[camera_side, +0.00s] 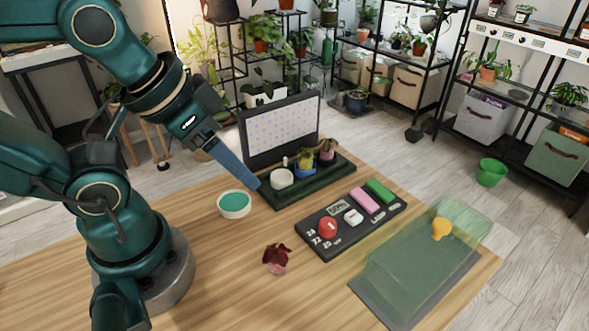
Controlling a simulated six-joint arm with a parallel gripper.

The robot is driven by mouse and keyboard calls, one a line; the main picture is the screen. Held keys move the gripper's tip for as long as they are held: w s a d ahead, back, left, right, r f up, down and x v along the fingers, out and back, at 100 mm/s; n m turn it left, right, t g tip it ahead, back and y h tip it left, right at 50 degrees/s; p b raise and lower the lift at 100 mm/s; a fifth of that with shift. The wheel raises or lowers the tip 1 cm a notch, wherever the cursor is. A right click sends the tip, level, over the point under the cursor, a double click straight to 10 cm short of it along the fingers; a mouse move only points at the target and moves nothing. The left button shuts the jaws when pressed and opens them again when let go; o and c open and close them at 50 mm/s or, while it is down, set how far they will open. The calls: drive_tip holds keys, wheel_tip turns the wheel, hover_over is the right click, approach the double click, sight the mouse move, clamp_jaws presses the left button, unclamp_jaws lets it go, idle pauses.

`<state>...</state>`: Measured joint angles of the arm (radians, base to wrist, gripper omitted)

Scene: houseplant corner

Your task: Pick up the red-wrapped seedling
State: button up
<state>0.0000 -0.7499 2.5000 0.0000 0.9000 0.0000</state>
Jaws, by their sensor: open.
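A small plant with dark red leaves and a pinkish base (276,260) stands on the wooden table, in front of the dark control board. It is the reddest plant within reach, but I cannot make out a wrapping clearly. On the dark green tray (290,197) stand a white pot (281,179), a seedling in a blue pot (305,167) and a seedling with a dark pinkish pot (327,153). My gripper (252,183) is open and empty, pointing down to the right by the tray's left end. It is apart from the red-leaved plant, up and left of it.
A white bowl of teal contents (234,205) sits left of the tray. A speckled panel (282,134) rises behind the tray. The control board (333,240) holds a red knob and coloured blocks. A translucent green cover with a yellow object (441,229) stands right. The front table is clear.

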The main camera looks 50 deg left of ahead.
drive_tip(key=shift+o, duration=0.6)
drive_tip(key=m+g, duration=0.6)
approach(277, 255)
wheel_tip(277, 255, down, 5)
drive_tip(key=shift+f, duration=0.2)
drive_tip(key=shift+s+f, duration=0.2)
drive_tip(key=shift+f, duration=2.45)
drive_tip(key=shift+c, duration=0.4)
